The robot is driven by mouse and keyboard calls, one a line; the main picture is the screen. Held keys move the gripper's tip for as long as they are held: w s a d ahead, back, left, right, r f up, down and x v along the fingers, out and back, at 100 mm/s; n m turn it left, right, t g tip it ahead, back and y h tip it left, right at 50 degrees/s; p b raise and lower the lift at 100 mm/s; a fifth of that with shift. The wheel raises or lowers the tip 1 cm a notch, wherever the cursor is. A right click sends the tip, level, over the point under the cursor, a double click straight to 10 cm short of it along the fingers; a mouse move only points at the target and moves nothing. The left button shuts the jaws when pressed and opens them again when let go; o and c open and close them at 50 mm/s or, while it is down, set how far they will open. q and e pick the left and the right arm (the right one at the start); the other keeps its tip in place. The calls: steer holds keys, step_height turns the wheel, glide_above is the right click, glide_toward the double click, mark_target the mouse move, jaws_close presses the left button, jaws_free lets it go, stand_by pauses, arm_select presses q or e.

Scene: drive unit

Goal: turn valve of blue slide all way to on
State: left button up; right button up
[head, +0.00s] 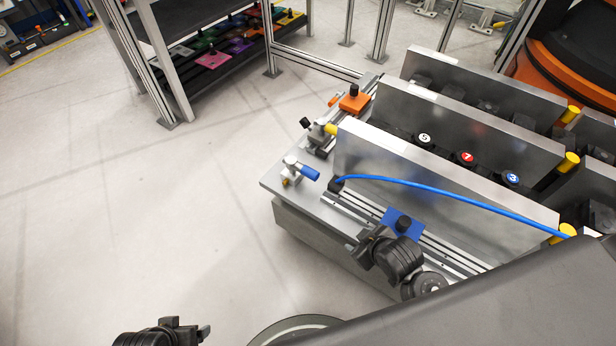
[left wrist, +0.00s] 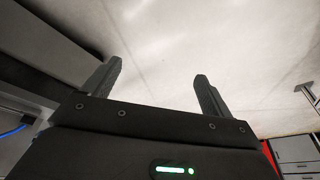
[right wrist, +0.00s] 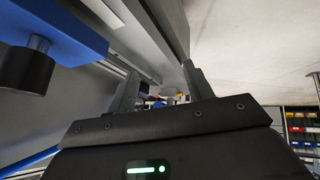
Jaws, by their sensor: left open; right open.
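The blue slide (head: 397,217), a blue plate with a black knob, sits on the metal rails in the head view. It is large at upper left in the right wrist view (right wrist: 70,25). The valve (head: 291,170) stands at the near left plate corner; its blue handle (head: 310,173) points right and slightly down. My right gripper (head: 362,240) is open and empty beside the blue slide, apart from the valve. In the right wrist view a small blue spot, perhaps the handle, shows between its fingers (right wrist: 160,72). My left gripper (head: 204,331) is open and empty over the floor.
A blue hose (head: 430,187) arches along the upright metal plate (head: 420,170). An orange slide (head: 354,102) and another valve (head: 318,130) lie behind. A shelf rack (head: 180,60) stands at the back. The floor at left is clear.

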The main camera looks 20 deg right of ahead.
mark_target(308, 172)
arm_select(q)
step_height(308, 172, down, 5)
arm_select(e)
steer(key=w+a+n+t+y, duration=0.1)
steer(key=w+a+n+t, duration=0.1)
steer(key=w, duration=0.6)
steer(key=w+a+n+t+y+b, duration=0.1)
steer(key=w+a+n+t+y, duration=0.1)
steer(key=w, duration=0.6)
steer(key=w+a+n+t+y+b, duration=0.1)
steer(key=w+n, duration=0.3)
steer(key=w, duration=0.5)
steer(key=shift+a+t+y, duration=0.3)
steer(key=shift+a+t, duration=0.4)
steer(key=shift+a, duration=0.1)
arm_select(q)
steer(key=shift+w+v, duration=0.25)
steer(key=shift+v, duration=0.9)
steer(key=shift+w+v, duration=0.2)
steer(key=shift+v, duration=0.9)
arm_select(e)
steer(key=shift+w+a+f, duration=0.25)
steer(key=shift+w, duration=0.35)
arm_select(q)
steer(key=shift+r, duration=0.15)
